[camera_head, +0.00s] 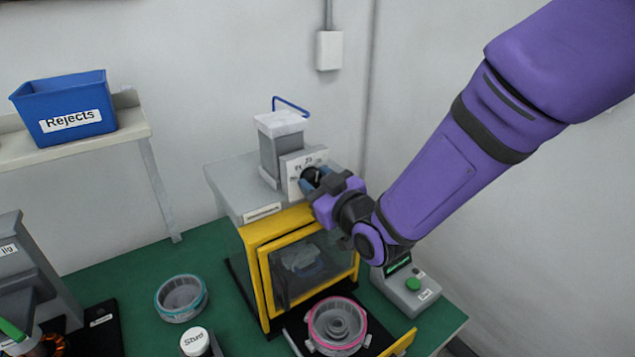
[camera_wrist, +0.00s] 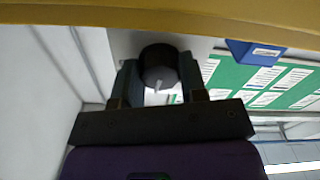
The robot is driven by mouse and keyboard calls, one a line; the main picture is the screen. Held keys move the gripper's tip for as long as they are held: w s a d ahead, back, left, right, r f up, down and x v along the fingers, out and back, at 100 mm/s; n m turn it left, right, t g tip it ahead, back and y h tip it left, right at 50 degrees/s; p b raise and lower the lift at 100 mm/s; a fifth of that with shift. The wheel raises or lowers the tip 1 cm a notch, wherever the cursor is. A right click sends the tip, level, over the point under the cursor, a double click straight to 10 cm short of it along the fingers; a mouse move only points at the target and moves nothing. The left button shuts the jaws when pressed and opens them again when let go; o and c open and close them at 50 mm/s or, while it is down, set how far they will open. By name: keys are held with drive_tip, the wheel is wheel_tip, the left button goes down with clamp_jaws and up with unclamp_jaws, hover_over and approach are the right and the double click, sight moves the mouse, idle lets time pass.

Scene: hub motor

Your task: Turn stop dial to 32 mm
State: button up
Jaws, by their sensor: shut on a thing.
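The stop dial is a round black knob (camera_wrist: 160,68) with a light pointer mark, seen in the wrist view between my fingers. In the head view its dark side (camera_head: 311,175) shows in front of a white scale plate (camera_head: 292,172) with printed numbers. The plate is on a grey column on top of the yellow-framed press (camera_head: 250,262). My gripper (camera_head: 318,184) is shut on the knob; the wrist view shows my gripper (camera_wrist: 160,85) with one finger on each side of it. The exact number at the pointer cannot be read.
A green-button box (camera_head: 412,285) stands right of the press, below my arm. A pink-rimmed part (camera_head: 337,325) lies in front of the press window, and a teal-rimmed part (camera_head: 181,298) on the green mat. A blue Rejects bin (camera_head: 65,108) sits on a shelf at left.

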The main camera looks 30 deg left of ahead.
drive_tip(key=m, duration=0.6)
idle(0.6)
drive_tip(key=shift+f, duration=0.1)
drive_tip(key=o, duration=0.9)
drive_tip(key=shift+o, duration=0.2)
drive_tip(key=v, duration=1)
drive_tip(key=shift+s+d, duration=0.2)
drive_tip(key=shift+d, duration=0.15)
